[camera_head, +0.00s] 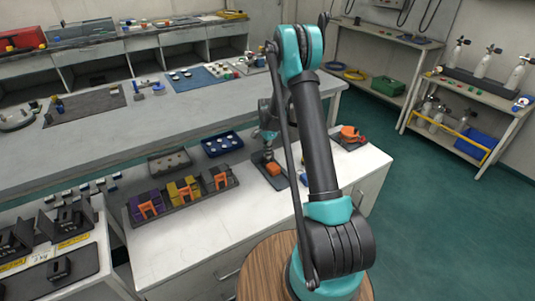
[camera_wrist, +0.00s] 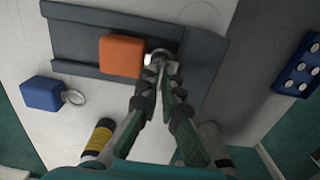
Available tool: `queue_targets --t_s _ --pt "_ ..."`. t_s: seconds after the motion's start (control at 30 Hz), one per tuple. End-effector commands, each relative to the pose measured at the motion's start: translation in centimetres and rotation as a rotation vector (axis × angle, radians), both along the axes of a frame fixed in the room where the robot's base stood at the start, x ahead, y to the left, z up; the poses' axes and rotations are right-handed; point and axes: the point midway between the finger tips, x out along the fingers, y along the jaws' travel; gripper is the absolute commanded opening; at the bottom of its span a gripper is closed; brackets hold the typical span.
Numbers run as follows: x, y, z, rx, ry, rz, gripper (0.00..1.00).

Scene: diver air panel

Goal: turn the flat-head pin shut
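An orange block (camera_wrist: 121,56) sits in a dark grey tray (camera_wrist: 75,35) in the wrist view. A small silver metal pin (camera_wrist: 155,58) juts from the block's right side. My gripper (camera_wrist: 161,72) has its fingertips close together right at this pin. The fingertips partly cover the pin, and I cannot tell whether they clamp it. In the head view, the orange block (camera_head: 273,169) is in its dark tray on the white counter. My gripper (camera_head: 267,147) is just above and behind the block there, small and partly hidden by my arm.
A blue block (camera_wrist: 41,93) with a round silver ring lies left of the tray. A blue tray with white round pieces (camera_wrist: 301,70) is at the right. In the head view, a rack with purple, yellow and orange blocks (camera_head: 183,187) stands left. The white counter's front is clear.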

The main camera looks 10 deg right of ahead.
Motion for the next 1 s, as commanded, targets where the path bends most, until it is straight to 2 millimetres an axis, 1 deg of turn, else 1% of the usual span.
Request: queue_targets --t_s 0.17,0.2,0.33,0.37,0.67,0.77,0.83,1.0 --pt "0.1 0.1 0.1 0.002 -0.001 0.001 0.0" --pt "0.0 0.1 0.1 0.002 -0.001 0.001 0.08" --pt "0.0 0.1 0.0 0.001 -0.001 0.001 0.25" --pt "0.0 0.1 0.0 0.001 -0.001 0.001 0.26" --pt "0.0 0.0 0.2 0.0 -0.001 0.001 0.26" --pt "0.0 0.0 1.0 0.0 -0.001 0.001 0.26" --pt "0.0 0.0 1.9 0.0 -0.001 0.001 0.26" --pt "0.0 0.0 5.3 0.0 -0.001 0.001 0.26"
